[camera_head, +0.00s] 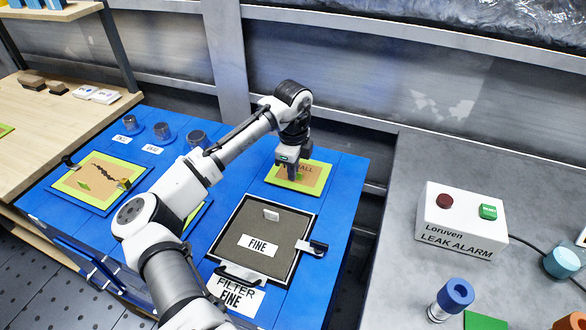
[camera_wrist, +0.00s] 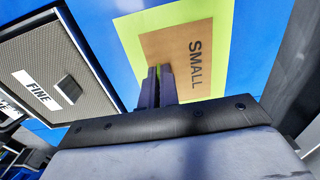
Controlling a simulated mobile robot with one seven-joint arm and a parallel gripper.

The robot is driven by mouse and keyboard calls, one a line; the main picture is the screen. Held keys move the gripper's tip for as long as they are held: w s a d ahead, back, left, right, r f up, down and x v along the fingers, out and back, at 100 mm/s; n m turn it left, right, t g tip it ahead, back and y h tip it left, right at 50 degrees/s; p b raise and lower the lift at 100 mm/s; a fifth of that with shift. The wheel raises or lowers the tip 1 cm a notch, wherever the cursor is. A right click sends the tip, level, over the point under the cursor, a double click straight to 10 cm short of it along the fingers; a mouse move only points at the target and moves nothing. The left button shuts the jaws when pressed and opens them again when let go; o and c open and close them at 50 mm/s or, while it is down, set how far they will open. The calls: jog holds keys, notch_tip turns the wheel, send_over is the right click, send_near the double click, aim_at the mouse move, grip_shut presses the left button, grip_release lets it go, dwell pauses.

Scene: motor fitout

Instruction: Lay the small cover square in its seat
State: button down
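A flat brown panel marked SMALL, with a lime border (camera_head: 318,179), lies on the blue bench behind the framed filter. It also shows in the wrist view (camera_wrist: 215,52), where it looks flat. I cannot tell whether its brown part is a separate cover or the marked seat. My gripper (camera_head: 293,176) points down over the left part of this panel. In the wrist view its two dark fingers (camera_wrist: 159,72) are close together, with a narrow gap near the tips. I cannot tell whether something thin is between them or whether they touch the panel.
A framed mesh filter marked FINE (camera_head: 231,232) with a grey knob and side latch lies in front. A lime-bordered brown panel with a dark crack (camera_head: 97,177) is at left, with several dark cylinders behind it. A white alarm box (camera_head: 457,236) stands on the right counter.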

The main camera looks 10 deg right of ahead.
jog(key=c, duration=1.6)
grip_release()
notch_tip(320, 180, up, 14)
jog(key=shift+f+b, duration=0.15)
jog(key=shift+b, duration=0.4)
